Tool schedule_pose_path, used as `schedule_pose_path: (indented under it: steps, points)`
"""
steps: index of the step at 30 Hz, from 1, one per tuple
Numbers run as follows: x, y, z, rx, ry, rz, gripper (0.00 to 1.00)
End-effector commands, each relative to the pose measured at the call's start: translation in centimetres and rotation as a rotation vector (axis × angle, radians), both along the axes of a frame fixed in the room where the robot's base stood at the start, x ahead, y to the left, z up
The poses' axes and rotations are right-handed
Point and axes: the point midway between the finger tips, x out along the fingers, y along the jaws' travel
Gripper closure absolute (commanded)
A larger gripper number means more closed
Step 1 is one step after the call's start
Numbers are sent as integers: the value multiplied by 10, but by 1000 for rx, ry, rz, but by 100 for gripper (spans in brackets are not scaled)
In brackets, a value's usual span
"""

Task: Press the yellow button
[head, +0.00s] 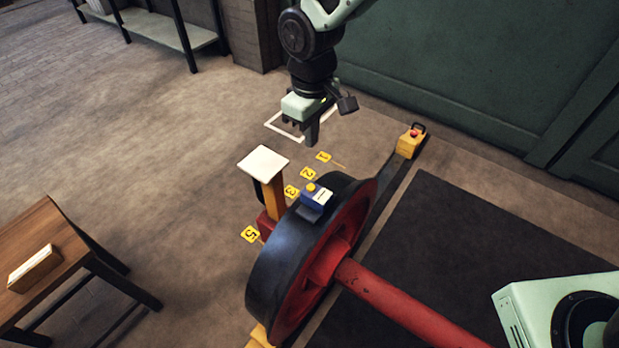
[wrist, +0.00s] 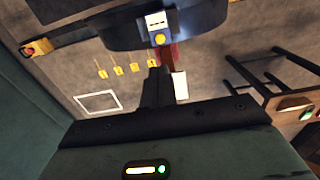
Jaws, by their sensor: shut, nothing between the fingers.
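The yellow button (head: 311,187) is a small round knob on a blue box (head: 318,200) with a white label. The box sits on top of the dark rim of a large wheel (head: 285,250). In the wrist view the yellow button (wrist: 160,39) shows near the top centre, beyond my fingertips. My gripper (head: 312,143) is shut and empty, pointing down. It is in the air, apart from the button, and shows above it in the head view. In the wrist view my gripper (wrist: 158,72) has its fingers together.
A white plate (head: 263,161) on a yellow post stands left of the wheel. A yellow box with a red button (head: 411,142) is at the back right. Numbered yellow markers (head: 307,174) lie on the floor. A wooden table (head: 50,225) stands left; a green wall (head: 450,60) is behind.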

Motion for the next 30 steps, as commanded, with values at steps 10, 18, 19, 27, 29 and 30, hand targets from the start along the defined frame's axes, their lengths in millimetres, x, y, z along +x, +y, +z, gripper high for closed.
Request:
schedule_pose_path:
  steps: [10,18,19,27,29,30]
  points:
    - [-1,0,-5,-1,2,-1,100]
    - [-2,0,-50,-2,5,0,100]
    - [-2,0,-57,-2,5,0,100]
    - [-1,0,-109,-1,3,0,100]
    - [-1,0,-118,-1,3,-1,100]
    - [-1,0,-123,-1,3,-1,100]
